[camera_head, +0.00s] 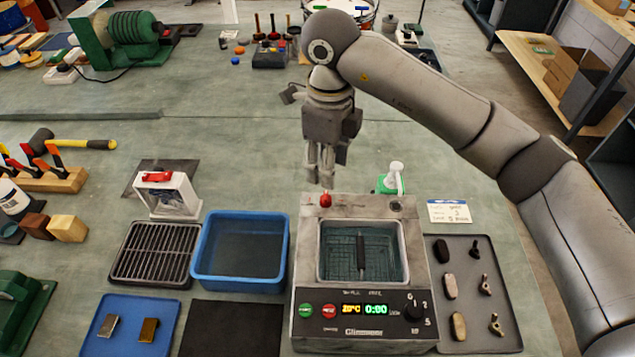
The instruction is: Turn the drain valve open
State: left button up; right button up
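A red knob (325,200), which looks like the drain valve, sits on the back rim of a grey bench-top bath unit (308,262). The unit has a wire basket and a dark handle in its tank, and a front panel with buttons, a lit display and a dial. My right gripper (319,178) points down just above and behind the red knob in the picture. Its fingertips look close together, but whether they are open or shut is unclear. No contact with the knob is visible. My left gripper is out of view.
A blue bin (240,281) and a black rack (135,268) stand left of the unit. A grey tray (472,332) with small parts lies right. A green-and-white bottle (392,180) stands behind the unit. A blue tray (108,347) lies front left.

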aim_at(326, 195)
jog(key=f, duration=0.1)
jog(key=f+p, duration=0.1)
jog(key=f, duration=0.1)
jog(key=shift+s+d+f, duration=0.1)
jog(key=shift+s+d, duration=0.1)
jog(key=f, duration=0.3)
jog(key=f+p, duration=0.1)
jog(key=f, duration=0.1)
jog(key=shift+w+a, duration=0.2)
jog(key=shift+a, duration=0.05)
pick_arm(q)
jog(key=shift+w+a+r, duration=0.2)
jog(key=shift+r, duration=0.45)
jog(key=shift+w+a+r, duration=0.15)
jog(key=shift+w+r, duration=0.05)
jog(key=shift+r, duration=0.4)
pick_arm(e)
jog(key=shift+f, duration=0.35)
grip_shut()
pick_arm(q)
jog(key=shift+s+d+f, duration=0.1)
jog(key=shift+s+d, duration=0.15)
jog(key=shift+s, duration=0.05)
